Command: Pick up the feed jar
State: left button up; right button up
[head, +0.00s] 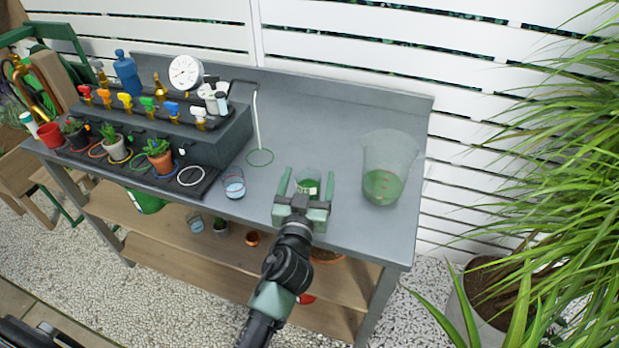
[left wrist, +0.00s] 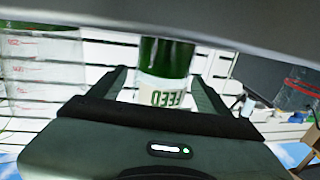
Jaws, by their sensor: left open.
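The feed jar (head: 309,186) is a small clear jar with green liquid and a white label, standing on the grey bench top near its front edge. In the left wrist view the jar (left wrist: 166,62) appears upside down, with the word FEED on its label. My left gripper (head: 308,174) is open, with one finger on each side of the jar. In the left wrist view its fingers flank the jar, with a gap showing on each side. My right gripper is not in view.
A large clear beaker (head: 388,168) with green liquid stands to the right of the jar. A small glass of bluish liquid (head: 234,186) stands to the left, beside a dark valve rack (head: 205,140) with potted plants before it. The bench behind the jar is clear.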

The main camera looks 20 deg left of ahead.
pick_arm(q)
jog(key=shift+w, duration=0.2)
jog(key=shift+s+r, duration=0.2)
jog(key=shift+s, duration=0.05)
jog(key=shift+s+d, duration=0.15)
jog(key=shift+c, duration=1.2)
jog(key=c, duration=0.5)
grip_shut()
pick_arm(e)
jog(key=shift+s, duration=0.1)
pick_arm(q)
jog(key=shift+r, duration=0.15)
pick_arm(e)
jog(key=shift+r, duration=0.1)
